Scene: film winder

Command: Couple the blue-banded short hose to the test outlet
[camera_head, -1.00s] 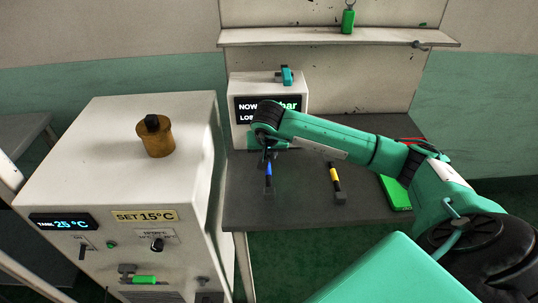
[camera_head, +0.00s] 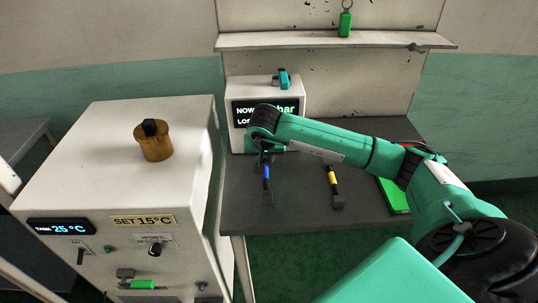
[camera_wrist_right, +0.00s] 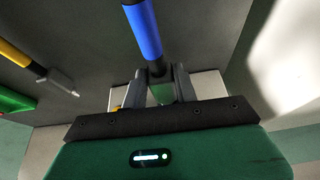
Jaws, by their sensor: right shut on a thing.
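The blue-banded short hose (camera_head: 266,172) is under my right wrist at the left side of the dark table in the head view. In the right wrist view the blue-banded hose (camera_wrist_right: 145,32) runs away from between the fingers of my right gripper (camera_wrist_right: 160,85), which is shut on its near end. In the head view my right gripper (camera_head: 264,158) is small and mostly hidden by its own wrist. The white test box (camera_head: 240,85) with a lit bar display stands just behind it. I cannot make out the test outlet behind my arm. My left gripper is not in view.
A yellow-banded hose (camera_head: 333,180) lies on the dark table (camera_head: 300,212), with a green case (camera_head: 395,196) right of it. A white tank cabinet (camera_head: 100,150) with a brown pot (camera_head: 154,142) stands left. A shelf (camera_head: 330,40) is above.

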